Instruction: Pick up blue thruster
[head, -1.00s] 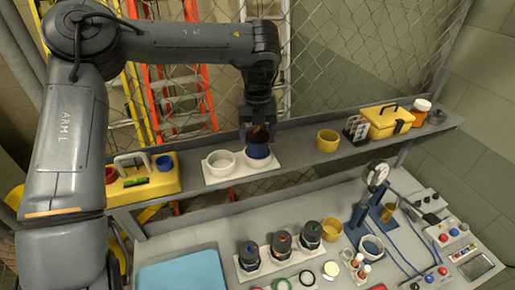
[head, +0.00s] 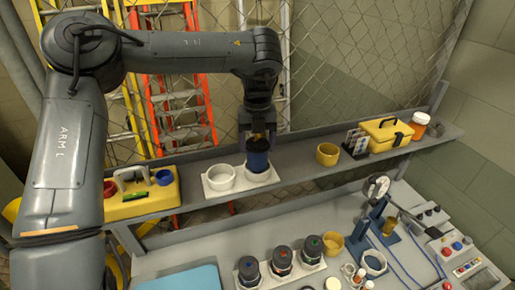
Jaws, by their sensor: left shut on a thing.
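The blue thruster (head: 257,161) is a dark cylinder with a blue body. It stands upright at the right-hand cup of the white two-cup holder (head: 213,190) on the shelf. My left gripper (head: 257,137) points down from above and is shut on the thruster's top. The thruster shows higher above the holder's cup, its lower end at or just above the rim; I cannot tell whether it is fully clear. The left-hand cup (head: 220,178) is empty. My right gripper is not in view.
The shelf (head: 300,172) also holds a yellow cup (head: 327,154), a yellow toolbox (head: 387,133), an orange jar (head: 419,125) and a yellow caddy (head: 150,198) at left. Below, several dark thrusters (head: 281,260) stand on the bench beside a blue mat (head: 180,279). A chain-link fence is behind.

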